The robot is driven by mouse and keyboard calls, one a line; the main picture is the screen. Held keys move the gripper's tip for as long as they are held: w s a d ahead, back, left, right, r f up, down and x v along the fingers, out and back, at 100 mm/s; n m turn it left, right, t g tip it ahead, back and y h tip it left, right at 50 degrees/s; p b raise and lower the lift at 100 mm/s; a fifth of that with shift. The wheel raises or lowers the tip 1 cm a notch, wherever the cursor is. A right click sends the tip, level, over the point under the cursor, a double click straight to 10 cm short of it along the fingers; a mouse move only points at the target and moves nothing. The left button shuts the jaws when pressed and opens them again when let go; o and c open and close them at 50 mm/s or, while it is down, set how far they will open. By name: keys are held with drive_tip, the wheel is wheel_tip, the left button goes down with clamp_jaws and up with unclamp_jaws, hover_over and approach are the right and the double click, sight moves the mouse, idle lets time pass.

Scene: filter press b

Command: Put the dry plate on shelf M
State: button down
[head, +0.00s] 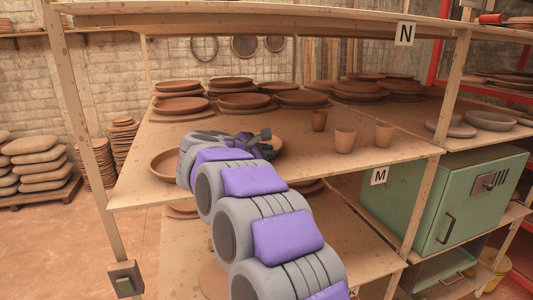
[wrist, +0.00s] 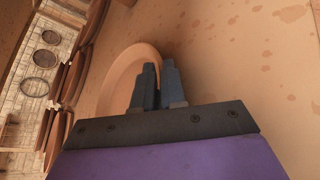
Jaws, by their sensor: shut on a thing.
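The light terracotta plate (wrist: 112,78) is in my gripper (wrist: 158,82), its rim between the two dark fingers in the wrist view. The plate is low over or on this board, in front of the plate stacks. I cannot tell whether it touches the board.
Several stacked plates (head: 243,101) stand at the back of the board, and another plate (head: 165,163) at its left. Three cups (head: 345,139) stand right of my gripper. Shelf N (head: 300,20) is above. A post (head: 435,150) rises at the right front.

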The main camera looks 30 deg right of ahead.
drive_tip(key=c, duration=1.5)
unclamp_jaws()
drive_tip(key=v, duration=1.2)
drive_tip(key=shift+a, duration=0.1)
